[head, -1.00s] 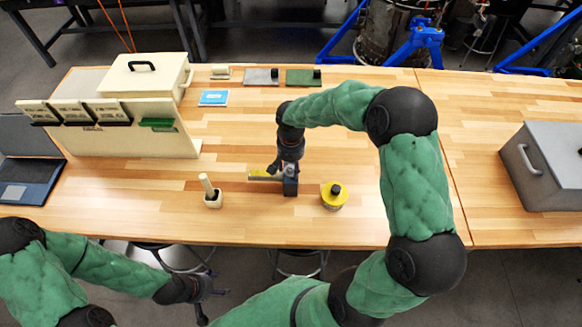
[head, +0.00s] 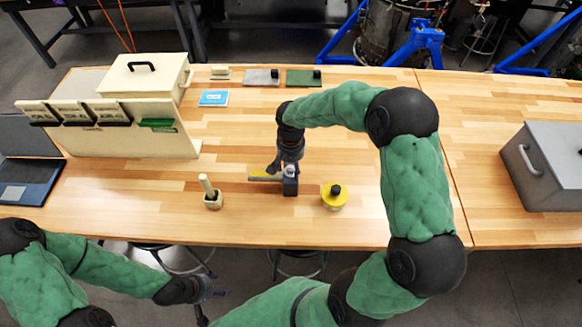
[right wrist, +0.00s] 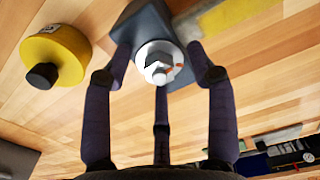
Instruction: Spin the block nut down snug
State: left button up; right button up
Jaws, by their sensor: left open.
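A dark grey block (head: 291,188) stands on the wooden table with a shiny round metal nut (head: 290,171) on top. In the right wrist view, the block (right wrist: 150,22) fills the top middle and the bright nut (right wrist: 158,62) sits on its face. My right gripper (head: 284,166) is just above the block. In the right wrist view, the three dark fingers of this gripper (right wrist: 160,60) are spread around the nut, with gaps on both sides. My left gripper (head: 215,292) is open and empty, off the table's front edge at lower left.
A yellow-topped round container (head: 334,195) stands right of the block. A small cup with an upright handle (head: 212,198) stands further left. A beige rack (head: 120,138) is at left, a grey case (head: 545,165) at far right.

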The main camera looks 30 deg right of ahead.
aim_at(291, 168)
jog(key=shift+o, duration=0.8)
jog(key=shift+r+p, duration=1.55)
jog(key=shift+r, duration=1)
